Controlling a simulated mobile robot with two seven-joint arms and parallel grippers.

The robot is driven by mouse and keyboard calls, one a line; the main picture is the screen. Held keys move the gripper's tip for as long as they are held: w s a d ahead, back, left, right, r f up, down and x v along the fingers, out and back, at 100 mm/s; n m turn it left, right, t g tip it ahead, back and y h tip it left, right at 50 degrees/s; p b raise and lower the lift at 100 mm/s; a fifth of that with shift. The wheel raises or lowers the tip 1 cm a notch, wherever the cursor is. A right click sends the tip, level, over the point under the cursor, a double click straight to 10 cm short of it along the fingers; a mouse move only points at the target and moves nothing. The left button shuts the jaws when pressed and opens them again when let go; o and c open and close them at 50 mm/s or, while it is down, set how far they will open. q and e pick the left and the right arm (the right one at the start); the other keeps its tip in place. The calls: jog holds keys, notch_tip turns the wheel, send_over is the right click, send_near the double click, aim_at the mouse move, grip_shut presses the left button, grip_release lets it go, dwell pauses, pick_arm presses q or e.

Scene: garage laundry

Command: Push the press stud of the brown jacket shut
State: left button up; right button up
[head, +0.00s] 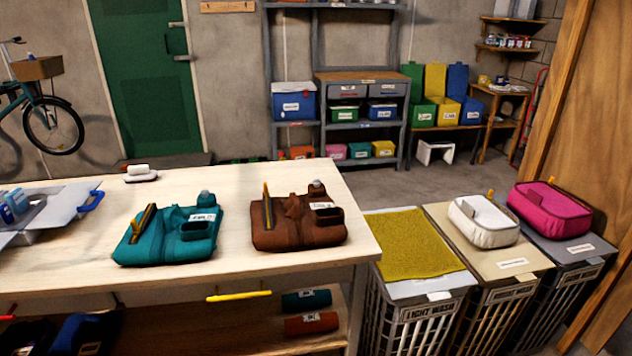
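The brown jacket (282,236) lies folded on the light wooden table, near its right end. A yellow-edged upright strip (267,204) stands at its left side, a small round grey-brown knob (317,189) sits at its back right, and a dark raised box-like part (326,220) is at its right. A white label is on it. I cannot tell which part is the press stud or whether it is shut. Neither of my grippers shows in the head view.
A similar teal jacket (150,243) lies to the left on the table (80,262). Further left is a grey tray (62,213); a white brush-like item (139,174) lies at the back. Laundry baskets (415,289) stand right of the table. The table's front middle is clear.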

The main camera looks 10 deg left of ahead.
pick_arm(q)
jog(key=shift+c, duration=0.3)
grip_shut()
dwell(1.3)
